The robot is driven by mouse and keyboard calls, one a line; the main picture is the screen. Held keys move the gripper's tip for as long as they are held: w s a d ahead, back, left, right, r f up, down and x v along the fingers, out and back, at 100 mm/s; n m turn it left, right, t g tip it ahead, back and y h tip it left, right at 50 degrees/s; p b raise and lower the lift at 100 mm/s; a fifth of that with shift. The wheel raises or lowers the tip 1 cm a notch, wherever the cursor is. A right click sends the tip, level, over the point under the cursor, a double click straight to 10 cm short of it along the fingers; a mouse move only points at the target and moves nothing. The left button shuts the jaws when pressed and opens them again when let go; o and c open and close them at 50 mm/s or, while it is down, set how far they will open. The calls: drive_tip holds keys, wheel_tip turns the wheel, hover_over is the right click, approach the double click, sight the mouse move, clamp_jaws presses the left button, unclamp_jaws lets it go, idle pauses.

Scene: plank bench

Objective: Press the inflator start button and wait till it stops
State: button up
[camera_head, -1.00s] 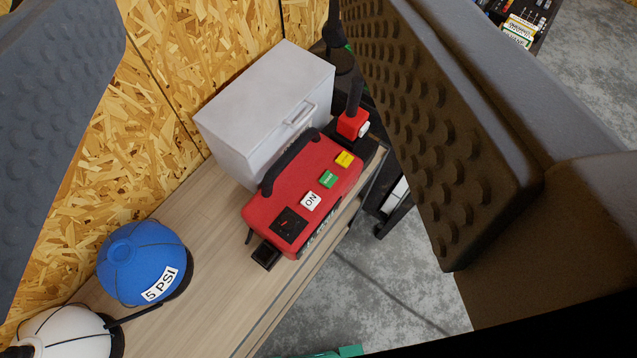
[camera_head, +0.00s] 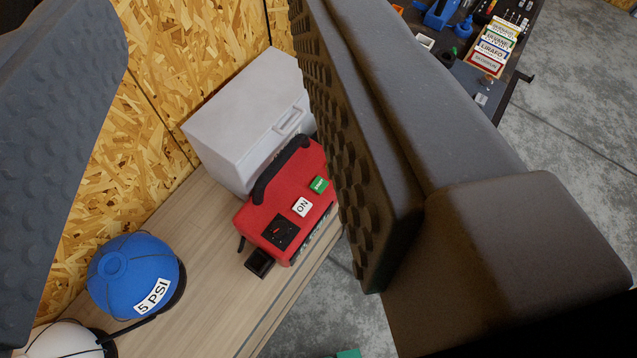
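The red inflator (camera_head: 287,212) with a black carry handle stands on the plank bench (camera_head: 215,275). Its top has a black dial panel, a white ON button (camera_head: 302,207) and a green button (camera_head: 319,185) with small lettering, probably the start button. My gripper (camera_head: 212,165) is open and empty. Its studded left finger is at the left edge, and its right finger crosses the right half. The right finger hides the inflator's right end. Both fingers appear nearer the camera than the inflator, with no contact visible.
A grey case (camera_head: 245,115) stands behind the inflator against the chipboard wall. A blue ball (camera_head: 135,275) labelled 5 PSI and a white ball (camera_head: 65,342) are at lower left. A dark shelf with small boxes (camera_head: 490,45) is at upper right.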

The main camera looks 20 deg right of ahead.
clamp_jaws()
idle(1.5)
